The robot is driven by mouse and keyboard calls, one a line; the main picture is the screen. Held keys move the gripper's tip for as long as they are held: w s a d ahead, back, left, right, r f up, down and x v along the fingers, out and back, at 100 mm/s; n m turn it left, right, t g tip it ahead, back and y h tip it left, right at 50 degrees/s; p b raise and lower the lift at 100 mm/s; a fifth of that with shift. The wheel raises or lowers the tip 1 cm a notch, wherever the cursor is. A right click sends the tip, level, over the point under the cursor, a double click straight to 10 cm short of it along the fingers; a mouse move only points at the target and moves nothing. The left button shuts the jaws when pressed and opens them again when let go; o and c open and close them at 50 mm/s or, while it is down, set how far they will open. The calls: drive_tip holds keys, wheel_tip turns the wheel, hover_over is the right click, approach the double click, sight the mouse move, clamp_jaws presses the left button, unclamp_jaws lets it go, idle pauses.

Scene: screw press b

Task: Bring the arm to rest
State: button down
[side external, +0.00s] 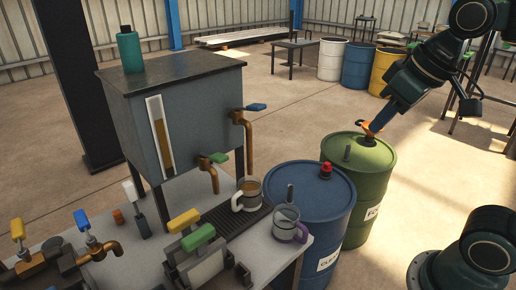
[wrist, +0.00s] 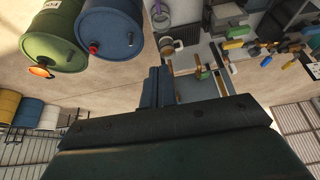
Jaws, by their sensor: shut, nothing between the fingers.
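My arm reaches in from the upper right in the side external view. My gripper (side external: 376,125) points down and left, its tips overlapping the orange piece on top of the green drum in the picture. Whether they touch cannot be told there. In the wrist view my gripper (wrist: 154,74) shows as two blue-grey fingers side by side, shut and empty, pointing towards the bench. The green drum (side external: 369,190) and its orange piece (wrist: 40,71) lie well to the left of the fingers in the wrist view.
A blue drum (side external: 318,215) with a red cap (side external: 326,168) stands beside the green one. A bench holds a grey tank (side external: 190,115) with two taps, a mug of brown liquid (side external: 246,200) and a purple-handled mug (side external: 285,222). Open floor lies behind the drums.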

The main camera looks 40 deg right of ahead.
drive_tip(key=s+f, duration=0.4)
drive_tip(key=s, duration=0.1)
drive_tip(key=shift+s+f, duration=0.15)
idle(2.3)
drive_tip(key=w+r+g, duration=0.1)
drive_tip(key=w+r, duration=0.4)
drive_tip(key=w, duration=0.4)
drive_tip(key=w+r, duration=0.6)
drive_tip(key=w, duration=0.4)
drive_tip(key=w+f+g, duration=0.2)
drive_tip(key=w+f, duration=0.1)
drive_tip(key=w, duration=1.5)
drive_tip(key=shift+w+a, duration=0.25)
drive_tip(key=shift+w, duration=0.05)
drive_tip(key=shift+f, duration=0.25)
